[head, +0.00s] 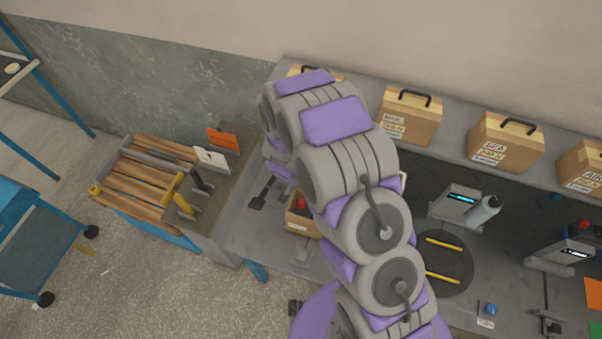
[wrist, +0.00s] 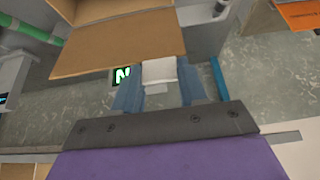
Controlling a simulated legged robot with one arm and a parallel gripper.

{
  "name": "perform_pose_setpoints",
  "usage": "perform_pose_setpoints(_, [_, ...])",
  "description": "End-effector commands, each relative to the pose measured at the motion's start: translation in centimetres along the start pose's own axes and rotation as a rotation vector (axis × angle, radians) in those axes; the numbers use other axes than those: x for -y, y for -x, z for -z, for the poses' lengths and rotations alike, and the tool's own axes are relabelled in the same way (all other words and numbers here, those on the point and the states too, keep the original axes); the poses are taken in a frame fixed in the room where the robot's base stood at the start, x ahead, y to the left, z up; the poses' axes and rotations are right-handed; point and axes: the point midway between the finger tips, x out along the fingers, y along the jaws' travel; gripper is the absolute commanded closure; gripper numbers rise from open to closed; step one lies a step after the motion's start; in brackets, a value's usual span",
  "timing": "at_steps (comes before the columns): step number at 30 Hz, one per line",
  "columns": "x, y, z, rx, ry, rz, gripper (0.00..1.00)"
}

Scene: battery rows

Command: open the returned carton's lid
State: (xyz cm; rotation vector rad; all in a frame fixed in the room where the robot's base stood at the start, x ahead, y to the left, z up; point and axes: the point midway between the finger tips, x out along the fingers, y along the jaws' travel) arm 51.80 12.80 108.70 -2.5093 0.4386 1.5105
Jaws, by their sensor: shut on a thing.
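In the wrist view a brown cardboard carton flap (wrist: 120,47) fills the upper left, with a darker gap behind its far edge. A pale tab (wrist: 160,72) sits at the flap's near edge. My gripper (wrist: 160,88) has its bluish fingers on either side of this tab and is shut on it. I cannot tell how far the flap is raised. In the head view my arm hides my gripper. A small brown carton (head: 301,224) with something red at its top shows partly beside my arm; I cannot tell if it is the same carton.
Labelled boxes with black handles, such as one box (head: 409,117), stand on the back shelf. Grey devices (head: 457,202) and a bottle (head: 485,209) are on the bench.

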Motion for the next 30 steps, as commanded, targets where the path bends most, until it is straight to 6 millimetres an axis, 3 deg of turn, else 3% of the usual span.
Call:
perform_pose_setpoints(22, [-0.05,-0.08,0.01,-0.001,-0.001,-0.004,1.00])
perform_pose_setpoints(23, [-0.05,-0.08,0.00,-0.001,-0.001,-0.004,0.56])
perform_pose_setpoints(30, [0.01,-0.04,-0.10,0.000,0.000,-0.004,0.33])
